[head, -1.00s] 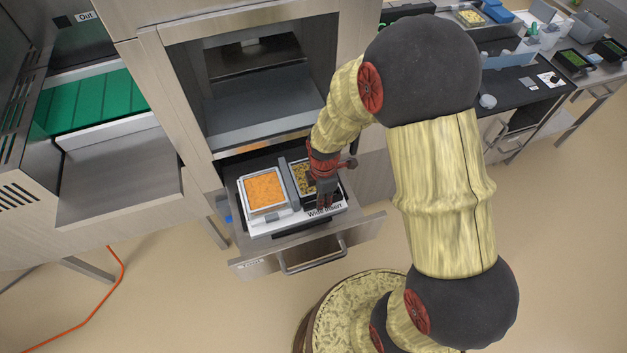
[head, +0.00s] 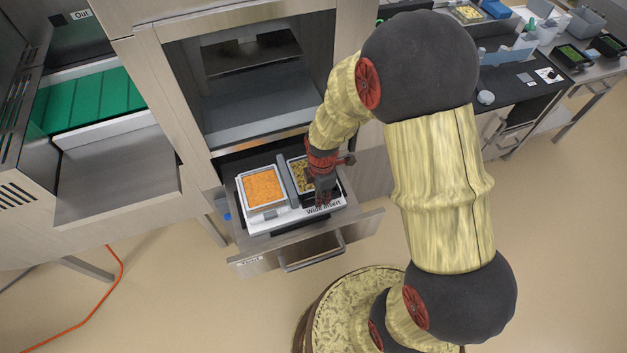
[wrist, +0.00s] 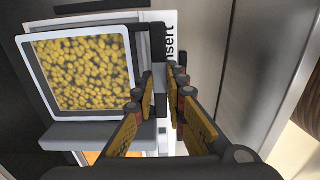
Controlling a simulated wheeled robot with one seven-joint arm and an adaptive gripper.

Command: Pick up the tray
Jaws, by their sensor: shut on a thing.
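The tray (head: 298,176), dark-walled and filled with yellow pieces, sits at the right of the white wide insert (head: 262,226) in a pulled-out drawer. In the wrist view the tray (wrist: 137,75) is at upper left, with a pale rim around its top. My gripper (head: 321,196) is at the tray's front edge. In the wrist view my gripper (wrist: 163,85) has its fingers close together around a dark edge strip just right of the food. The exact contact is partly hidden by the fingers.
A second tray (head: 243,183) with orange food sits left of a grey divider (head: 287,187). The drawer front (head: 262,258) with its bar handle stands in front. The sealer opening (head: 255,115) is behind. A green conveyor (head: 95,103) is at left, a black counter (head: 515,95) at right.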

